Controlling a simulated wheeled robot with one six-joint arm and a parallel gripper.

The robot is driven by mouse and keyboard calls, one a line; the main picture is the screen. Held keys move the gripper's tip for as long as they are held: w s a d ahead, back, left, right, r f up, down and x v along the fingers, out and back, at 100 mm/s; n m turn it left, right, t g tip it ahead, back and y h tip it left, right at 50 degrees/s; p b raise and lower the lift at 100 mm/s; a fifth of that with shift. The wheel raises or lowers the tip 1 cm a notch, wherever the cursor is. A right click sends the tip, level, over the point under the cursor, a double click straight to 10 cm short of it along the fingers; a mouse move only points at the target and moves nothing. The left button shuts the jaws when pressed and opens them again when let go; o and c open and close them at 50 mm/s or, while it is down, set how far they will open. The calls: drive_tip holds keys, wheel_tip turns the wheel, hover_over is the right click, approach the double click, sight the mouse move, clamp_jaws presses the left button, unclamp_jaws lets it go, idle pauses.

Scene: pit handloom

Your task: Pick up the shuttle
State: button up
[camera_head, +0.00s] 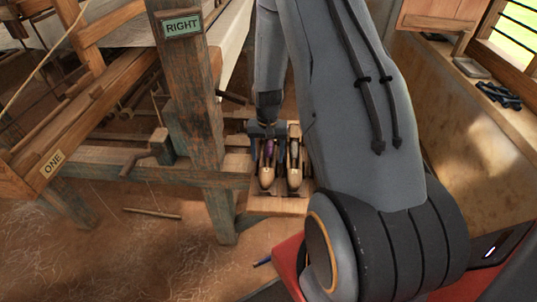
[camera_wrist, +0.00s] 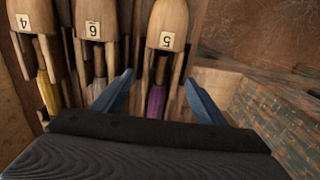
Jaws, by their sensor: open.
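Three wooden shuttles lie side by side in the wrist view. The shuttle labelled 5 (camera_wrist: 167,20) holds purple thread, the shuttle labelled 6 (camera_wrist: 93,18) holds greyish thread, and the shuttle labelled 4 (camera_wrist: 30,14) holds yellow thread. My gripper (camera_wrist: 158,88) is open, its blue fingers on either side of shuttle 5; I cannot tell if they touch it. In the head view my gripper (camera_head: 267,147) is over the left of two visible shuttles, the purple-threaded one (camera_head: 267,178). Another shuttle (camera_head: 294,178) lies to its right. My arm hides what is further right.
The shuttles rest on a wooden holder (camera_head: 275,204) beside the loom post (camera_head: 190,90) marked RIGHT. A loom beam (camera_head: 130,162) runs left from there. A stick (camera_head: 152,213) lies on the earthen floor. A ledge (camera_head: 480,75) with dark tools is at upper right.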

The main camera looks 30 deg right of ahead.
drive_tip(key=c, duration=1.3)
drive_tip(key=shift+r, duration=0.2)
drive_tip(key=shift+r+b, duration=1.3)
drive_tip(key=shift+r, duration=3.55)
